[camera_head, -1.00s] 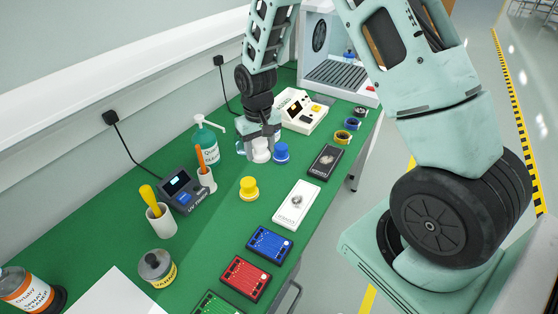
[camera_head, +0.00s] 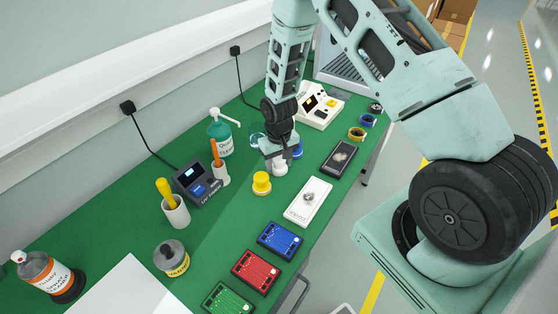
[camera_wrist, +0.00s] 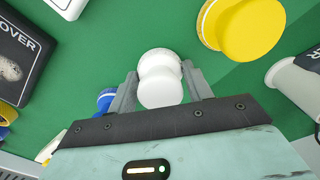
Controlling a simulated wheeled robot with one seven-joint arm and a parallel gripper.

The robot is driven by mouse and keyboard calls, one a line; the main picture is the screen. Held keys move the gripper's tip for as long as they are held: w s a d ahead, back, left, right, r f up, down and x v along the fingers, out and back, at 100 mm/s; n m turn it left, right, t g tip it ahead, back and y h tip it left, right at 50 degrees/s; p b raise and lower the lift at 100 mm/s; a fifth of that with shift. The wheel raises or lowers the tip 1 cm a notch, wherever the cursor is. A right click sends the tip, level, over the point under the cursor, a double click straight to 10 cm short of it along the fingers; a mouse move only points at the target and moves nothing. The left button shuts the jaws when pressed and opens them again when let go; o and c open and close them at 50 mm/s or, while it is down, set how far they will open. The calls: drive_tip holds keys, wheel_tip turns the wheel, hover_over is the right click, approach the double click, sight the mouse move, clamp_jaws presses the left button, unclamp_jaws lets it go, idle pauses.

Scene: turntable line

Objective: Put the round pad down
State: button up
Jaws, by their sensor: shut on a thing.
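A white round pad (camera_head: 280,167) with a narrow waist is between the fingers of my gripper (camera_head: 280,160). In the wrist view the fingers (camera_wrist: 159,88) sit on either side of the white pad (camera_wrist: 160,62), shut on it. It looks upright, low over the green bench top (camera_head: 228,255); I cannot tell whether it touches. A yellow round pad (camera_head: 261,184) stands close by on the left and shows at top right in the wrist view (camera_wrist: 252,30). A blue round pad (camera_head: 298,150) is behind my gripper, partly hidden.
A white case (camera_head: 309,203) and a dark case (camera_head: 339,158) lie to the right. Blue (camera_head: 280,241), red (camera_head: 256,271) and green (camera_head: 227,299) boards are in front. A tester (camera_head: 196,186), cups and a pump bottle (camera_head: 221,135) stand left.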

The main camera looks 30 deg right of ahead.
sight(279, 158)
drive_tip(key=shift+f, duration=0.2)
drive_tip(key=o, duration=1)
wheel_tip(279, 158, up, 12)
drive_tip(key=b, duration=0.3)
drive_tip(key=s+a+r+n, duration=0.2)
drive_tip(key=s+a+r, duration=0.35)
drive_tip(key=a, duration=0.25)
drive_tip(key=s+a+r+n, duration=0.3)
drive_tip(key=s+a+r, duration=0.2)
drive_tip(key=s+a, duration=0.25)
drive_tip(key=s+a+r+n, duration=0.1)
drive_tip(key=s, duration=0.4)
drive_tip(key=s+a+r+n, duration=0.1)
drive_tip(key=s+a, duration=0.1)
drive_tip(key=s, duration=0.2)
drive_tip(key=s+a+r+n, duration=0.1)
drive_tip(key=s, duration=0.4)
drive_tip(key=shift+s+a+r+n+y, duration=0.15)
drive_tip(key=shift+s+r+n+y, duration=0.15)
drive_tip(key=shift+s+n, duration=0.1)
